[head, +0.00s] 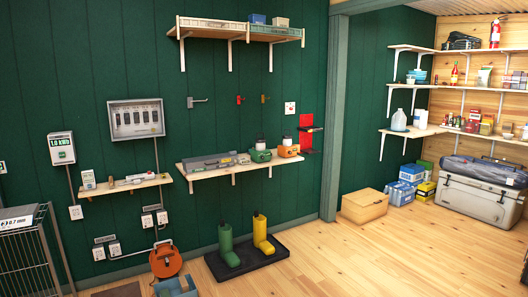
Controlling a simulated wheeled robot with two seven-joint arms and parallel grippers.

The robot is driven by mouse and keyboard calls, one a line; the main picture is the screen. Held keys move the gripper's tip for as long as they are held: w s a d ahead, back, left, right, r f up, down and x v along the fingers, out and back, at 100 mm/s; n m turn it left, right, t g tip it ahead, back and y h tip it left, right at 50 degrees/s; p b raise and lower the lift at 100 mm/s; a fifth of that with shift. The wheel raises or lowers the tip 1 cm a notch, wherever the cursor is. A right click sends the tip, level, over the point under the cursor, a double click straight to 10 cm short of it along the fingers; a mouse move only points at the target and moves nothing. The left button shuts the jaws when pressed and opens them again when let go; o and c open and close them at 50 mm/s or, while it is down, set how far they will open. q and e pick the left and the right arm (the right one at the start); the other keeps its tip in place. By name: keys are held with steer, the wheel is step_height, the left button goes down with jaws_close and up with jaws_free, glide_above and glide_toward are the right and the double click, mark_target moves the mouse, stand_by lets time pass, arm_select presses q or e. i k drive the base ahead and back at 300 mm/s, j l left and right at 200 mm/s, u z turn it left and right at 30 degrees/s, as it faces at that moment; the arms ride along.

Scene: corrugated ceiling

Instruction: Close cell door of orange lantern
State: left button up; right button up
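An orange lantern (288,151) with a pale top stands at the right part of the middle wall shelf (238,172). It is small in the head view, and I cannot tell how its cell door stands. A green lantern (260,154) of similar shape stands just left of it on the same shelf. Neither of my grippers shows in the head view.
A red holder (306,134) is on the wall right of the orange lantern. Green and yellow boots (263,236) stand on a black tray (246,263) on the floor below the shelf. A wire rack (30,255) is at the left.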

mark_target(283, 150)
steer(key=i+l+z, duration=0.3)
steer(key=i, duration=0.8)
steer(key=i+z, duration=0.3)
steer(key=i, duration=0.8)
steer(key=i+l+u, duration=0.15)
steer(key=i, duration=0.4)
steer(key=i+u, duration=0.1)
steer(key=i, duration=0.4)
steer(key=i+l+u, duration=0.15)
steer(key=i, duration=0.35)
steer(key=i+l+u, duration=0.25)
steer(key=i+u, duration=0.2)
steer(key=i+l+u, duration=0.85)
steer(key=l, duration=0.15)
steer(key=i+l+u, duration=0.1)
steer(key=l, duration=0.15)
steer(key=l+u, duration=0.15)
steer(key=i+l, duration=0.05)
steer(key=l, duration=0.05)
